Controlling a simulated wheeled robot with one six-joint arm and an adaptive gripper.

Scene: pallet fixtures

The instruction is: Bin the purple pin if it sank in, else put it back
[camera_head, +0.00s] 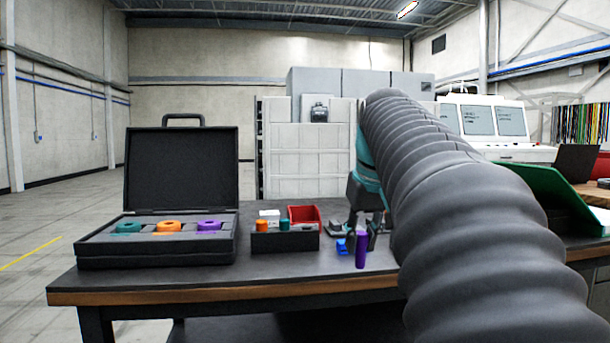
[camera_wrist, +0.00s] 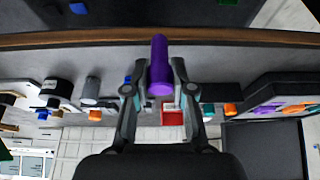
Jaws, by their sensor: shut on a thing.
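The purple pin (camera_head: 361,250) is upright between the fingers of my gripper (camera_head: 362,235), above the front part of the table. In the wrist view the purple pin (camera_wrist: 160,65) lies between the two fingertips of my gripper (camera_wrist: 160,92), which is shut on it. The open black case (camera_head: 155,249) at left holds a teal ring (camera_head: 125,227), an orange ring (camera_head: 168,226) and a purple ring (camera_head: 209,227). A black pin holder (camera_head: 285,242) carries an orange pin (camera_head: 262,225) and a teal pin (camera_head: 284,224). A small red bin (camera_head: 304,214) stands behind it.
A blue object (camera_head: 345,246) is beside the pin, partly hidden. A white block (camera_head: 269,215) is near the red bin. A green tilted panel (camera_head: 548,197) is at right. My arm hides the table's right middle. The front strip of the table (camera_head: 200,279) is clear.

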